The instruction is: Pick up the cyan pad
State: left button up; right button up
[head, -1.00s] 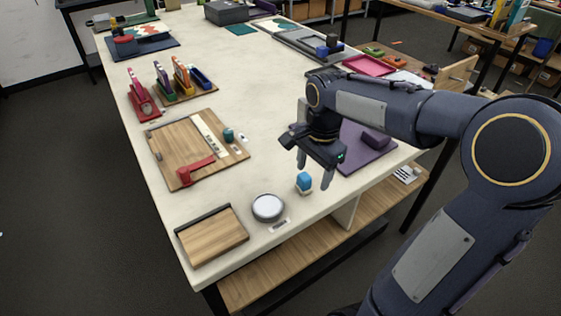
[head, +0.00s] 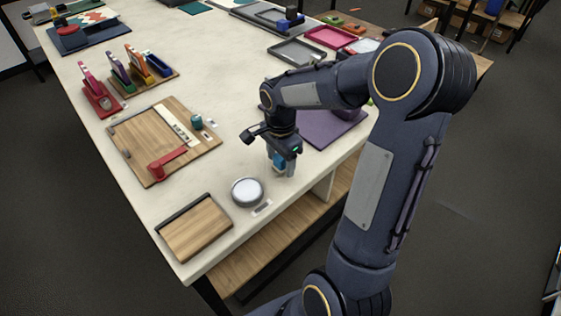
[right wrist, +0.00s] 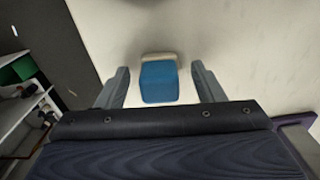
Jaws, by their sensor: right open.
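The cyan pad (head: 278,160) is a small blue block with a cream part, standing near the right edge of the pale table. In the head view it is partly hidden by my right gripper (head: 281,166). In the right wrist view the blue face of the pad (right wrist: 160,83) lies between the two fingers, with a gap on each side. The fingers are open and do not visibly touch it. My left gripper is not in view.
A round white-topped tin (head: 247,191) and a wooden tray (head: 195,228) stand nearer on the table (head: 225,110). A wooden board (head: 165,140) with a red tool lies to the left. A purple mat (head: 330,128) lies just behind the gripper.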

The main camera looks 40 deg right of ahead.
jog(key=c, duration=1.1)
jog(key=shift+r, duration=0.1)
jog(key=shift+r, duration=0.5)
notch_tip(320, 180, up, 2)
jog(key=shift+s+r, duration=0.1)
jog(key=shift+r, duration=0.15)
jog(key=s+a+r, duration=0.1)
jog(key=s+r, duration=0.2)
jog(key=s, duration=0.1)
jog(key=s+a+r+b, duration=0.1)
jog(key=s+a+r, duration=0.1)
jog(key=s+r, duration=0.1)
jog(key=s+a+r, duration=0.1)
jog(key=s+r, duration=0.2)
jog(key=s, duration=0.3)
jog(key=shift+s+a+r, duration=0.1)
jog(key=shift+a+r, duration=0.05)
jog(key=shift+r, duration=0.05)
